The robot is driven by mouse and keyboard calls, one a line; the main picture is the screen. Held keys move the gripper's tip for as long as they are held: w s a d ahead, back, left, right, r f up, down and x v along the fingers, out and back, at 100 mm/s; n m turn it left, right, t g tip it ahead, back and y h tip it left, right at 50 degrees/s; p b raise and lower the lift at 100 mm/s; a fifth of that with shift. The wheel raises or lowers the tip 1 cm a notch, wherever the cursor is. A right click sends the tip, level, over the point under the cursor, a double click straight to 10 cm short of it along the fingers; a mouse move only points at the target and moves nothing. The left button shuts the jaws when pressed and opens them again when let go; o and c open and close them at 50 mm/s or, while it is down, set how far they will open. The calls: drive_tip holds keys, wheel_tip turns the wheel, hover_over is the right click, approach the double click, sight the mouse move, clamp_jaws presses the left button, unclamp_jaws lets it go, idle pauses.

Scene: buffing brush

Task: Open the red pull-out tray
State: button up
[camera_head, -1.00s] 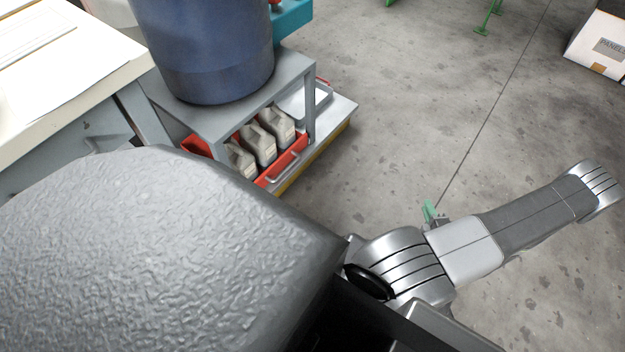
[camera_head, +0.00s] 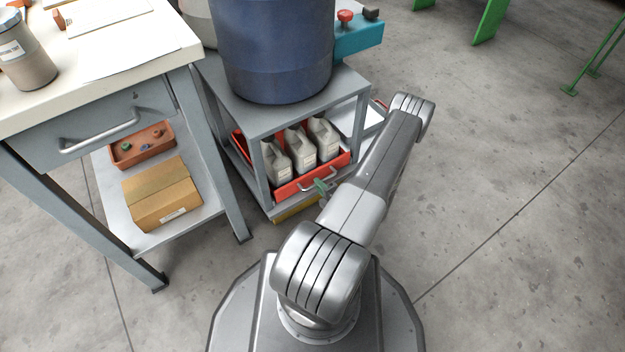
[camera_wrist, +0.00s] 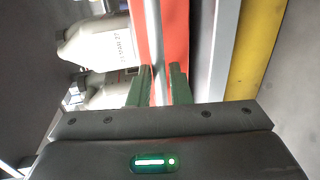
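The red pull-out tray (camera_head: 338,164) sits in the lower bay of a grey stand, with several grey-white jugs (camera_head: 300,146) in it. Its metal bar handle (camera_head: 304,187) is on the front face. My gripper (camera_head: 322,187) is at this handle, partly hidden by my arm. In the wrist view, the green fingers of my gripper (camera_wrist: 161,85) stand apart, with the handle bar (camera_wrist: 158,45) running between them. A gap shows beside the bar, so the fingers do not look closed on it. The tray's red front (camera_wrist: 175,30) is just beyond.
A blue drum (camera_head: 272,55) stands on top of the grey stand (camera_head: 345,80). To the left is a workbench (camera_head: 150,45) with a drawer and a low shelf holding a cardboard box (camera_head: 160,193).

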drive_tip(key=shift+w+a+f, duration=0.15)
drive_tip(key=shift+w+a, duration=0.4)
drive_tip(key=shift+a, duration=0.2)
clamp_jaws()
drive_tip(key=shift+s+d, duration=0.1)
drive_tip(key=shift+d, duration=0.05)
